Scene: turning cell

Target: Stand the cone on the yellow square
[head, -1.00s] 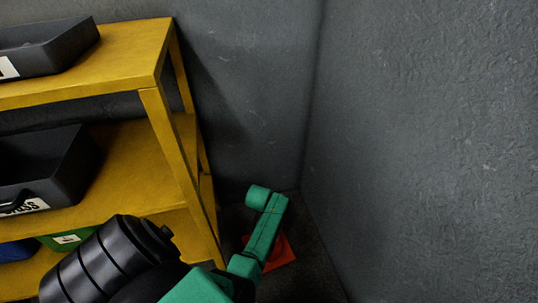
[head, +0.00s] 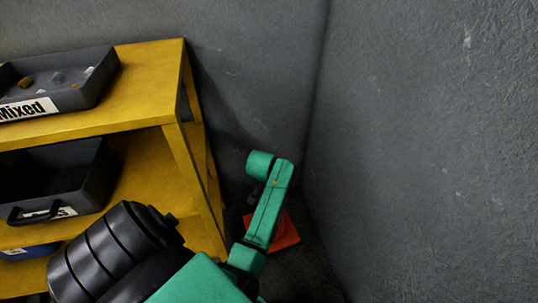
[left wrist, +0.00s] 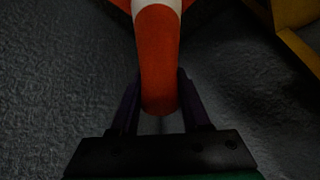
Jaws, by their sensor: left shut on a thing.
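The cone is orange with a white band. In the left wrist view the cone (left wrist: 160,60) stands between the two dark fingers of my left gripper (left wrist: 159,80), which is shut on its narrow upper part. In the head view only the cone's orange square base (head: 287,234) shows, low in the room corner; my green arm hides most of the rest. I cannot tell whether the base touches the floor. My right gripper and the yellow square are not in view.
A yellow shelf (head: 150,82) stands close on the left of my arm. It bears a dark tray marked Mixed (head: 88,98) and a dark bin (head: 98,178) below. Grey walls (head: 430,150) meet in a corner just behind the cone.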

